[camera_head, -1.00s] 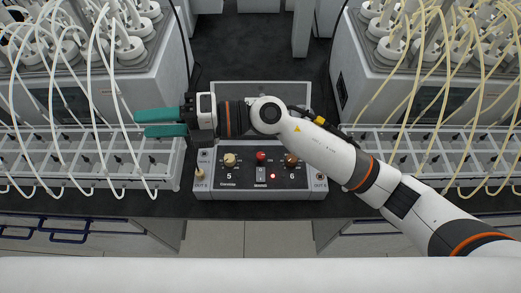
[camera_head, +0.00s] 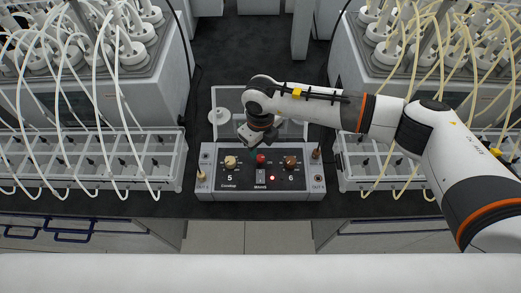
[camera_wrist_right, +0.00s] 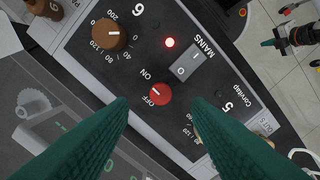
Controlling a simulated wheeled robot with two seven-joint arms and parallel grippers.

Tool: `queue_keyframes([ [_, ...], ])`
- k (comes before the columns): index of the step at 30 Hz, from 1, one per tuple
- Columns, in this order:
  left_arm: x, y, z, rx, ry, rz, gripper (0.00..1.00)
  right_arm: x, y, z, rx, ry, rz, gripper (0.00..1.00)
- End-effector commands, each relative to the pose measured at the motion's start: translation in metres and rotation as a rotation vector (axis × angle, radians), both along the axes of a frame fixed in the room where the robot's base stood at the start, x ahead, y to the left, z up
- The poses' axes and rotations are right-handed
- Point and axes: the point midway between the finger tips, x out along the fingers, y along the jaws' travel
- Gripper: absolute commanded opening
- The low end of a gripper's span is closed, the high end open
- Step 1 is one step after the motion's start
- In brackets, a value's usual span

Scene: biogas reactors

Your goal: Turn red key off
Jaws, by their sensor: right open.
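The red key (camera_head: 261,160) is a round red knob on the grey control box (camera_head: 215,183), between a cream knob and a brown knob. In the right wrist view the red key (camera_wrist_right: 160,96) sits by the words ON and OFF, with a short white mark on its face. My right gripper (camera_wrist_right: 160,101) is open and empty, its green fingers either side of the key in that view; contact does not show. In the head view my right gripper (camera_head: 251,137) is just behind the key, fingers hidden. My left gripper (camera_wrist_right: 272,43) shows small at the wrist view's edge.
A red lamp (camera_wrist_right: 169,42) glows by the MAINS switch (camera_wrist_right: 188,66). The brown knob (camera_wrist_right: 109,34) stands close to the red key. Tube-filled reactor units (camera_head: 105,85) and white racks (camera_head: 150,160) flank the box.

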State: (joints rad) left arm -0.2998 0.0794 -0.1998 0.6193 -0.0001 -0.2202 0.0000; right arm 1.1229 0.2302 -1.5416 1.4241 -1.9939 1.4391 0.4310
Motion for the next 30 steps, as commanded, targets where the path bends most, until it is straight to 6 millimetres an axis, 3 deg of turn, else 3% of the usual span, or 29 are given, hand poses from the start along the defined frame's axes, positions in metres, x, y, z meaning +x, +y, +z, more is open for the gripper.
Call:
queue_keyframes([
  [9, 0.0, 0.0, 0.014, 0.0, -0.001, 0.0, 0.0, 0.0, 0.0, -0.044, 0.001, 0.001, -0.001, 0.45],
  [20, 0.001, 0.0, 0.015, 0.0, -0.001, 0.0, 0.0, 0.0, 0.001, -0.051, 0.003, 0.0, 0.001, 0.45],
  [28, 0.001, 0.0, 0.015, 0.0, -0.001, 0.0, 0.0, 0.0, 0.001, -0.051, 0.003, 0.0, 0.001, 0.04],
  [30, 0.001, 0.0, 0.015, 0.001, -0.001, -0.001, 0.0, 0.0, 0.001, -0.051, 0.003, 0.0, 0.001, 0.0],
])
